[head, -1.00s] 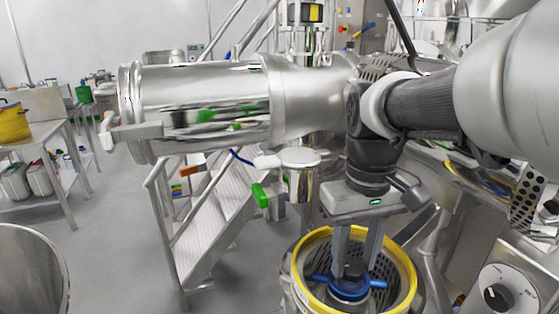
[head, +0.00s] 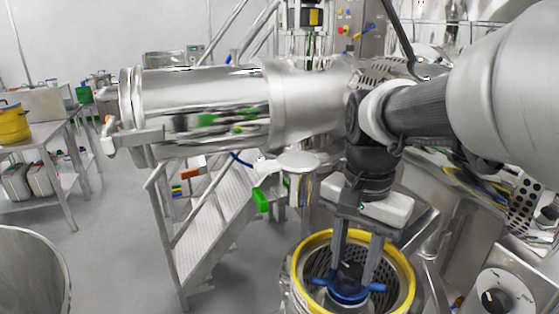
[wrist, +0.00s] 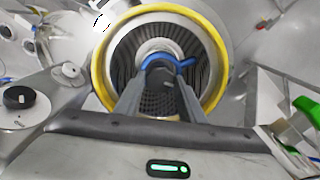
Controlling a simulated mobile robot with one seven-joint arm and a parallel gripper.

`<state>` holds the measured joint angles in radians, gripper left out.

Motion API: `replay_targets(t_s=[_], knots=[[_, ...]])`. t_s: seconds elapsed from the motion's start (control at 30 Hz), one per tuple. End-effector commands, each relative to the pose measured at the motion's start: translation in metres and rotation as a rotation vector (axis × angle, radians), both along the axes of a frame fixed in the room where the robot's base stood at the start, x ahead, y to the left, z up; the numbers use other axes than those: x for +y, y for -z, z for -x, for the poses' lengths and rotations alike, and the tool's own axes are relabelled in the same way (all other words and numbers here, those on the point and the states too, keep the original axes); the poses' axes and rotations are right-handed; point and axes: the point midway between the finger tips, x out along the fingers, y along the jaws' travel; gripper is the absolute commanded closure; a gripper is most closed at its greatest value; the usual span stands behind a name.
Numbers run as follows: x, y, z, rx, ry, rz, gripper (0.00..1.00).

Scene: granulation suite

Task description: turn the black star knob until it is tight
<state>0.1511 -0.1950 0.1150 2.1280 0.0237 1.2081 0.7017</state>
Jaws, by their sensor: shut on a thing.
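The black star knob (head: 351,269) sits at the centre of a blue winged part (head: 347,290), low inside a round metal bowl with a yellow rim (head: 412,272). My gripper (head: 353,272) reaches down into the bowl with its two long fingers. It is shut on the knob, whose outline is mostly hidden between the fingertips. In the wrist view, the knob (wrist: 160,68) is a small dark shape between the fingertips, with a blue wing (wrist: 186,64) curving out beside it. I cannot tell how tight the knob is.
A perforated ribbed wall surrounds the fingers closely inside the yellow rim. A control box with a black dial (head: 497,299) stands at the right. A large steel cylinder (head: 200,105) and metal stairs (head: 205,235) are at the left. Open floor lies further left.

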Motion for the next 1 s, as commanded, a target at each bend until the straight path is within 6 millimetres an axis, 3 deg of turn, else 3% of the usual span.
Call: replay_targets(t_s=[0.6,1.0], knots=[[-0.0004,-0.0011,-0.0009,-0.003,0.575,0.001,0.86],[-0.0003,-0.0011,-0.0011,-0.003,0.821,0.0,0.86]])
